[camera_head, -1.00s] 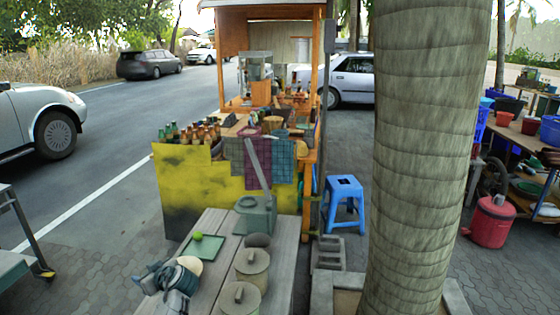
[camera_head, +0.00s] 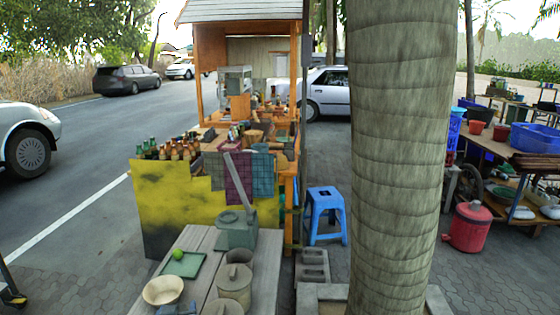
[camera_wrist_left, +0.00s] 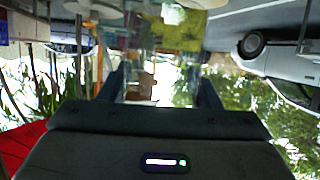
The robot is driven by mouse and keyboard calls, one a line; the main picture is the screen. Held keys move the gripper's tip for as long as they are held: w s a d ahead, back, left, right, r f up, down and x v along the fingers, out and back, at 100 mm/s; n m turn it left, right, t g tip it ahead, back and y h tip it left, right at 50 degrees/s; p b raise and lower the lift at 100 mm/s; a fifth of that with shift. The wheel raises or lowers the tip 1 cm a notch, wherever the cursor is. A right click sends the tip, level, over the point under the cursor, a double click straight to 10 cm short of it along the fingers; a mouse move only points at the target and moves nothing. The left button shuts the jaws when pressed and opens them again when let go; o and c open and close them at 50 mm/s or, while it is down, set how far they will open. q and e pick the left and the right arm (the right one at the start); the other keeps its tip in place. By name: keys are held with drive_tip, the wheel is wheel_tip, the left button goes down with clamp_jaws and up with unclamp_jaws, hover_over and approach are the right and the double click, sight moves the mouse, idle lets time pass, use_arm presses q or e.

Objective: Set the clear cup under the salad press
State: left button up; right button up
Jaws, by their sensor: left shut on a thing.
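The salad press (camera_head: 237,232) is a grey-green box with a long raised lever, standing on the grey plank table near its far end. My left gripper (camera_head: 178,309) shows only in part at the bottom edge of the head view, in front of the cream bowl and well short of the press. In the left wrist view its two dark fingers (camera_wrist_left: 158,88) are shut on a see-through thing, which looks like the clear cup (camera_wrist_left: 150,62). The cup's outline is faint against the bright background. My right gripper is out of view.
A green tray (camera_head: 170,269) with a lime (camera_head: 178,255) lies left of the press. A cream bowl (camera_head: 163,291) is nearer. Lidded pots (camera_head: 235,287) stand on the right side of the table (camera_head: 212,241). A palm trunk (camera_head: 395,150) stands to the right.

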use_arm(q)
drive_tip(key=s+d+r+m+h, duration=0.2)
drive_tip(key=s+d+r+h, duration=0.1)
drive_tip(key=s+d+r, duration=0.1)
drive_tip(key=shift+s+d+m, duration=0.15)
drive_tip(key=shift+s+m, duration=0.15)
drive_tip(key=shift+s, duration=0.25)
